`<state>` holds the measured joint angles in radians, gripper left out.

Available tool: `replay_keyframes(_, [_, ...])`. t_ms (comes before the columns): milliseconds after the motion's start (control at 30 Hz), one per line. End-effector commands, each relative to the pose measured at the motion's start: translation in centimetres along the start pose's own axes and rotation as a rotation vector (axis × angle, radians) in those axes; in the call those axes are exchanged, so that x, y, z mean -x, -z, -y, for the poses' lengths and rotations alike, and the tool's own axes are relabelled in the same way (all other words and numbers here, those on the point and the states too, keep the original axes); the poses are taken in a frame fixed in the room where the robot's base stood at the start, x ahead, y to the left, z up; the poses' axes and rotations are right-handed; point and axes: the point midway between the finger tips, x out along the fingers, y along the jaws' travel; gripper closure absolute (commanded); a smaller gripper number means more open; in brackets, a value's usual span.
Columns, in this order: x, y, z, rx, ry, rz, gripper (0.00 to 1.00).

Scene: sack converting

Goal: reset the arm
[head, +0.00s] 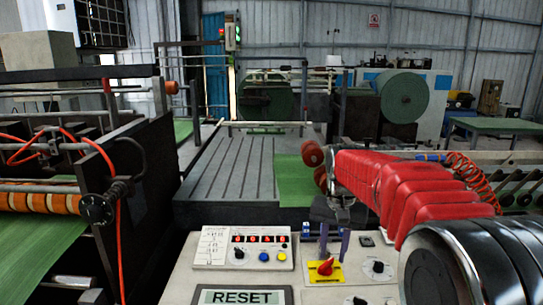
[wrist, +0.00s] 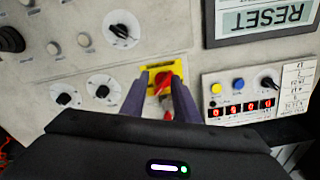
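A red rotary knob (head: 326,267) sits on a yellow plate (head: 323,280) on the pale control panel (head: 185,285). My gripper (head: 334,255) reaches down over it from above, its two purple-grey fingers apart. In the wrist view, the fingers of my gripper (wrist: 160,82) stand on either side of the red knob (wrist: 165,80), with gaps visible, so it looks open. I cannot tell whether a fingertip touches the knob. A display (head: 241,297) reads RESET; it appears upside down in the wrist view (wrist: 265,18).
A white unit (head: 242,247) with red digits, a black knob, and blue and yellow buttons stands left of my fingers. More black knobs (head: 378,267) lie to the right. A roller machine (head: 60,200) is at left; a grey slotted bed (head: 235,165) lies beyond the panel.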

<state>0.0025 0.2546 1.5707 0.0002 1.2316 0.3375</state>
Motion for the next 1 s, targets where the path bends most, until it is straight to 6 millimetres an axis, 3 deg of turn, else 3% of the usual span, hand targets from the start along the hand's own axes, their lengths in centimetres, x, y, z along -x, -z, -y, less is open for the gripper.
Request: replay_keyframes(1000, [0.9,-15.7,-5.5,0.292,0.034,-0.175,0.72])
